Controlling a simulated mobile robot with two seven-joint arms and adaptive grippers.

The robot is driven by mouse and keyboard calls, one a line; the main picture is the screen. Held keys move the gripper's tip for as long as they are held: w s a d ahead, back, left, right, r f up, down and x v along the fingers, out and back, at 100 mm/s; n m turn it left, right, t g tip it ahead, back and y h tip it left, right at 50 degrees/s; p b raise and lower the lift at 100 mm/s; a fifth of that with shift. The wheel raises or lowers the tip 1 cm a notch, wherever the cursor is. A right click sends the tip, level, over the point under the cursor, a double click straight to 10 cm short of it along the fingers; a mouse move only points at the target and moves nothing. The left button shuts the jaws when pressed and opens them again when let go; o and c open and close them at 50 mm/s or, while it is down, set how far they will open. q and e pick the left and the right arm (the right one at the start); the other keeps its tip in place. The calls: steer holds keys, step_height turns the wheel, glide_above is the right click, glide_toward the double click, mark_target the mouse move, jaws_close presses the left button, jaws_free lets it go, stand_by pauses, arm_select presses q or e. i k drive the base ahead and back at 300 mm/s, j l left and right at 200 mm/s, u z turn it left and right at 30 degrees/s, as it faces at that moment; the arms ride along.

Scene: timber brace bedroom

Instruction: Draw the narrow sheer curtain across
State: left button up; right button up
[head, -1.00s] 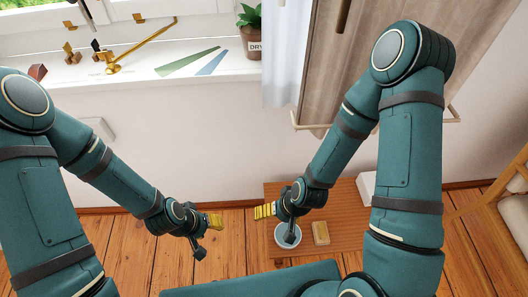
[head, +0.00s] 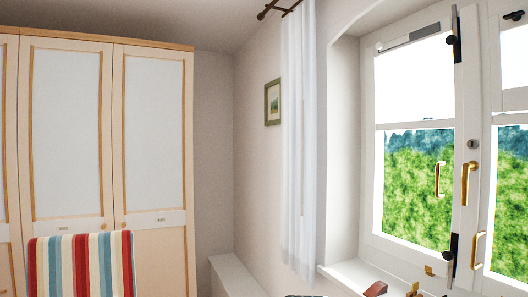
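A narrow white sheer curtain (head: 300,140) hangs in loose folds from a dark rod (head: 280,9) near the ceiling. It is gathered at the left side of the window (head: 418,160), beside the wall recess, and leaves the glass uncovered.
Brass handles (head: 465,184) stand out from the window frame. Small objects (head: 376,289) sit on the sill. A tall wardrobe (head: 155,130), a striped chair back (head: 80,265) and a small framed picture (head: 272,102) are at the left. A low white ledge (head: 235,277) runs along the wall.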

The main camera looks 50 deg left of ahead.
mark_target(301, 265)
steer(key=u, duration=1.4)
steer(key=i+j, duration=0.25)
steer(key=i, duration=0.25)
steer(key=i+j+z, duration=0.1)
steer(key=i+j, duration=0.15)
steer(key=i, duration=0.25)
